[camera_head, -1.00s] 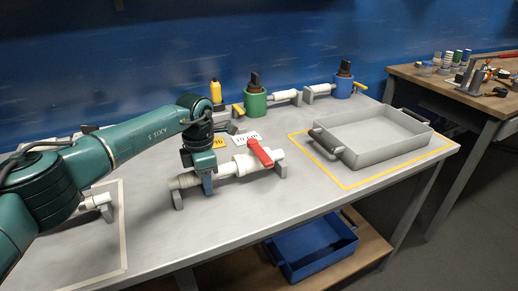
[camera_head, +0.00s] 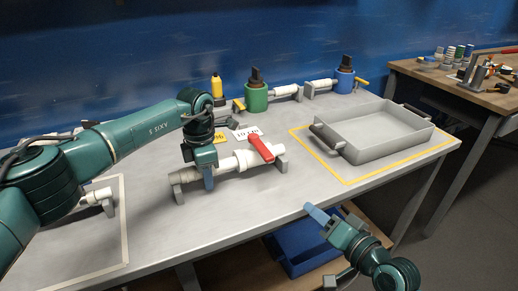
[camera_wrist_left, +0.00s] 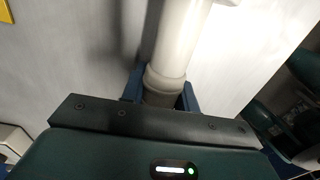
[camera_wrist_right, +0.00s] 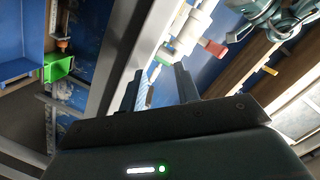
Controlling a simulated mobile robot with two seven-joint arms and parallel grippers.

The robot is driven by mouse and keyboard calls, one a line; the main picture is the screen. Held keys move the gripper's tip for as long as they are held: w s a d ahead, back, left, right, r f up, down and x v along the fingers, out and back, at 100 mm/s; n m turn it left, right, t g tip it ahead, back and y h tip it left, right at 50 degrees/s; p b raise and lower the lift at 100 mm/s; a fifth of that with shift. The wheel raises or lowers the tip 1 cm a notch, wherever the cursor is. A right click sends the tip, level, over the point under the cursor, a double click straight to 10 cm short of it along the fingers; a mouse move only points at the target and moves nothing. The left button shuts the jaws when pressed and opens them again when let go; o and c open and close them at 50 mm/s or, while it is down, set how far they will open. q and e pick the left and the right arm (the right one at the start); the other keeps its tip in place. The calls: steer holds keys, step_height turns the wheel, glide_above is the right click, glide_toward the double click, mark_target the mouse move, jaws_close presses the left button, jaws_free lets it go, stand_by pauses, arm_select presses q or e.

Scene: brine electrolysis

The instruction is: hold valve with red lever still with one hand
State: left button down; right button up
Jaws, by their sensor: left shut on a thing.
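The valve with the red lever (camera_head: 261,149) is a white pipe fitting (camera_head: 240,163) lying level across two grey supports on the table. My left gripper (camera_head: 208,178) points down and is shut on the left part of its pipe. In the left wrist view, the white pipe (camera_wrist_left: 180,45) runs between the blue fingers (camera_wrist_left: 160,90). My right gripper (camera_head: 318,214) is off the table's front edge, in front and to the right of the valve, touching nothing. Its fingers (camera_wrist_right: 158,85) are apart and empty. The red lever (camera_wrist_right: 215,48) also shows in the right wrist view.
A grey tray (camera_head: 378,149) stands inside a yellow outline on the right. Green (camera_head: 256,98) and blue (camera_head: 344,81) cylinders with pipe pieces stand at the back. Label cards (camera_head: 246,133) lie behind the valve. A blue bin (camera_head: 290,250) is below the table.

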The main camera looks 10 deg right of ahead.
step_height(320, 180, up, 3)
steer(key=w+m+y, duration=0.1)
steer(key=w+m, duration=0.1)
steer(key=w, duration=0.1)
steer(key=m+g+y, duration=0.1)
steer(key=m+y, duration=0.2)
steer(key=y, duration=0.1)
glide_toward(255, 147)
steer(key=x, duration=0.9)
steer(key=shift+f, duration=0.1)
steer(key=shift+d, duration=0.1)
steer(key=shift+c, duration=0.3)
jaws_close()
